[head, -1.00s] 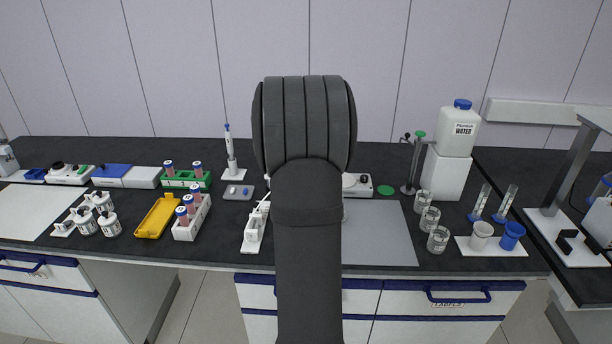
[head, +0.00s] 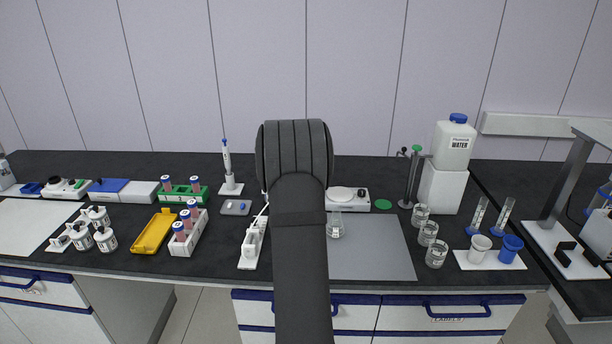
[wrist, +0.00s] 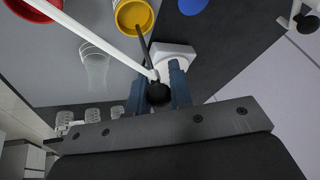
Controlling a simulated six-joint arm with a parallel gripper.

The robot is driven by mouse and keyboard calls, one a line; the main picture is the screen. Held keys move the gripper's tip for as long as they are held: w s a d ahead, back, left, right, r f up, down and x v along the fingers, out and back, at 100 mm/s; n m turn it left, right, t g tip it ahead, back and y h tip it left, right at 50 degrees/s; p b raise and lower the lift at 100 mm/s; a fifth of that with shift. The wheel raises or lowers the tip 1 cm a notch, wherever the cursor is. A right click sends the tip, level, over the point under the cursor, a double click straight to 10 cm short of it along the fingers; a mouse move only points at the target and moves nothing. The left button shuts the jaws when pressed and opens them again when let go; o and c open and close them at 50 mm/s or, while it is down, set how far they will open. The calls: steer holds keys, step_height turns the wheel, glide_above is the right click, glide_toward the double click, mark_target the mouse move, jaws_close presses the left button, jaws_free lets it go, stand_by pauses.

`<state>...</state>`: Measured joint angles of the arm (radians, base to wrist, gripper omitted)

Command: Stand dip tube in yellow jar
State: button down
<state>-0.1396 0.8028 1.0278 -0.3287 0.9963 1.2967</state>
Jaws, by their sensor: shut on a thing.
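In the wrist view, my gripper (wrist: 158,92) has its blue fingers shut on the black knob end of the dip tube (wrist: 146,50). The tube's thin dark stem runs from the knob toward the yellow jar (wrist: 121,14). The stem's far end overlaps the jar's open mouth; I cannot tell whether it is inside or above it. A white hose (wrist: 95,30) slants from the upper left to near the knob. In the head view, my arm hides the gripper, the tube and the yellow jar.
A red jar (wrist: 35,14) and a blue round thing (wrist: 192,5) flank the yellow jar. A clear flask (wrist: 95,68) stands near; it also shows in the head view (head: 335,228). A white block (wrist: 172,54) is close to the fingers. Several beakers (head: 428,233) stand right.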

steer(key=shift+f, duration=3)
steer(key=c, duration=1.2)
jaws_free()
steer(key=shift+o, duration=0.4)
steer(key=o, duration=0.4)
steer(key=shift+r, duration=0.1)
